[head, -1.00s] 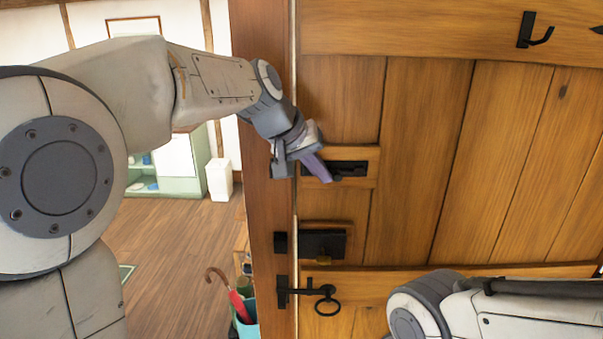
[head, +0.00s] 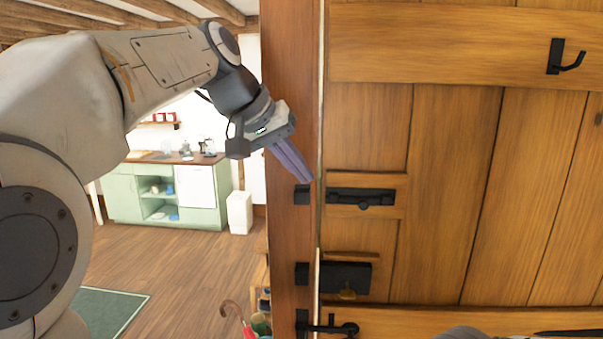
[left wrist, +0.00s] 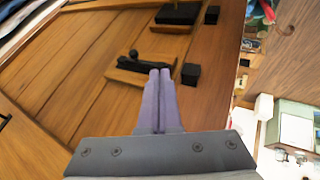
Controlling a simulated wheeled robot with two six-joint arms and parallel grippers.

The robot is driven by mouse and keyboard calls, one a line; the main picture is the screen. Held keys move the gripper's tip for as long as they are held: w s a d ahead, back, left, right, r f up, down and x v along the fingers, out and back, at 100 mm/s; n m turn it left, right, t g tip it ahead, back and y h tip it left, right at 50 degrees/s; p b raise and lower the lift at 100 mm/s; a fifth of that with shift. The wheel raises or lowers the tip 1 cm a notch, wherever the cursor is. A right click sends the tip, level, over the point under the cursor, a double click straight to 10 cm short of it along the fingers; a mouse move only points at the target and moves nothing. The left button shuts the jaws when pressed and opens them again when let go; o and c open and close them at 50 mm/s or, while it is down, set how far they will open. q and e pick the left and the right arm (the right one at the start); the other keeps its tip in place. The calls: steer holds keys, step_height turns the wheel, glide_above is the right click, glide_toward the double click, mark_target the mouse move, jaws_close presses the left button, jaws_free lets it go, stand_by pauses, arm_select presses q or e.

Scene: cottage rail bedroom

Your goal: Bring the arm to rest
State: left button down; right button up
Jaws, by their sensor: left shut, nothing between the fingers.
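My left gripper (head: 306,177) is shut and empty, its purple fingers pressed together. In the head view its fingertips point down and right, just above the black keeper (head: 303,195) on the door post. The left wrist view shows the same shut fingers (left wrist: 160,72) in front of the wooden door. The black sliding bolt (head: 360,197) on the door is right of the fingertips, and I cannot tell whether they touch anything. My left arm reaches in from the left. My right gripper is not in view; only a bit of my right arm shows at the bottom edge.
The wooden door (head: 450,190) fills the right side, with a black hook (head: 566,58), a lock box (head: 345,277) and a ring latch (head: 335,328). Left of the post (head: 291,110) is open floor, a green mat (head: 108,308), a green cabinet (head: 125,195) and a white bin (head: 240,212).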

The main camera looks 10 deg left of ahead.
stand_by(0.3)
arm_select(q)
steer(key=s+d+f+m+g+b, duration=0.1)
steer(key=s+d+f, duration=0.25)
steer(key=f, duration=0.25)
steer(key=s+d+f+m+g+y+b, duration=0.1)
steer(key=s+d+f+g, duration=0.2)
steer(key=f, duration=0.4)
steer(key=s+d+f+m+b, duration=0.1)
steer(key=s+d+f, duration=0.25)
steer(key=f, duration=0.25)
steer(key=s+a+f+m+g+y+b, duration=0.2)
steer(key=s+f+m, duration=0.3)
steer(key=s+f, duration=1.1)
steer(key=shift+s+a+f+y, duration=0.15)
steer(key=shift+s+f+y, duration=0.1)
steer(key=shift+f+y, duration=0.3)
